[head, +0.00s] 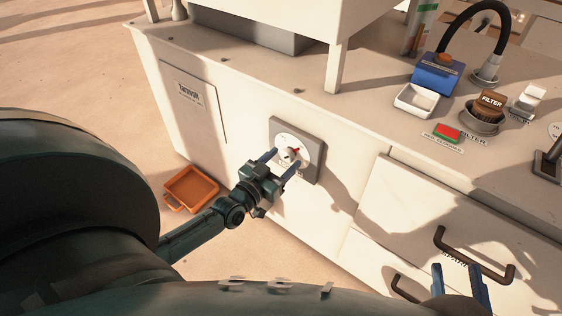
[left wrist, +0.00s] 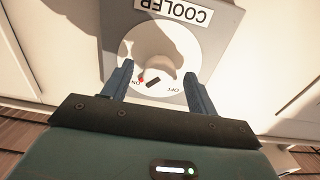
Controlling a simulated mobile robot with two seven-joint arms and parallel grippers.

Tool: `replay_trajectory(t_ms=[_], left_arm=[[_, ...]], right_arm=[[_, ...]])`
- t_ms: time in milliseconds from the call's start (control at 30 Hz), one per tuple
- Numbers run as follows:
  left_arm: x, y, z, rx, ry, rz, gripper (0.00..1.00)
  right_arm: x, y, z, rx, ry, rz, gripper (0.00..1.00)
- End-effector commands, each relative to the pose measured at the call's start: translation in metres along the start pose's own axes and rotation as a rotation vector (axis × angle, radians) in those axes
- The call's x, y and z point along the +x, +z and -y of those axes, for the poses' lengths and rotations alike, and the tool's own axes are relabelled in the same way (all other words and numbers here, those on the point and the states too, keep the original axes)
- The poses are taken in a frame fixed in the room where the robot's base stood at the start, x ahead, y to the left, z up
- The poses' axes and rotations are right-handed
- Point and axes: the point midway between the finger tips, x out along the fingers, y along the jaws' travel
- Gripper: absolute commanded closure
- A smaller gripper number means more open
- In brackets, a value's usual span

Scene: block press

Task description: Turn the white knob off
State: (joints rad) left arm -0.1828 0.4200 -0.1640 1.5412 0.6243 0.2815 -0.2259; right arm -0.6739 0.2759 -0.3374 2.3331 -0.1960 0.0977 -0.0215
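The white knob (head: 290,155) sits on a round white dial on a grey plate (head: 313,146) fixed to the cabinet front. In the left wrist view the knob (left wrist: 155,62) shows a red mark on the side of the "ON" lettering; "OFF" is on the right. The plate there reads "COOLER" upside down. My left gripper (head: 284,160) is open in front of the dial, and its fingers (left wrist: 157,72) stand either side of the knob with visible gaps. My right gripper (head: 460,277) is open and empty at the bottom right, near a drawer handle.
Dark handles (head: 474,262) stick out from the drawers at the right. An orange tray (head: 191,187) lies on the floor left of the cabinet. The countertop holds a blue box (head: 436,76), a white tray (head: 416,100) and a filter cup (head: 481,119).

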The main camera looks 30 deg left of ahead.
Motion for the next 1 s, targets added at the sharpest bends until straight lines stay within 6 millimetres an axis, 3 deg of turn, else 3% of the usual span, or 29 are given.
replay_trajectory(t_ms=[533,1000], left_arm=[[-0.0005,0.0001,0.0000,0.000,0.000,0.000,0.86],[-0.0005,-0.0011,-0.0006,-0.126,0.001,0.000,0.86]], right_arm=[[-0.0001,0.0004,0.0002,0.000,0.000,0.002,0.64],[0.0003,-0.0042,-0.0011,-0.013,-0.001,0.000,0.64]])
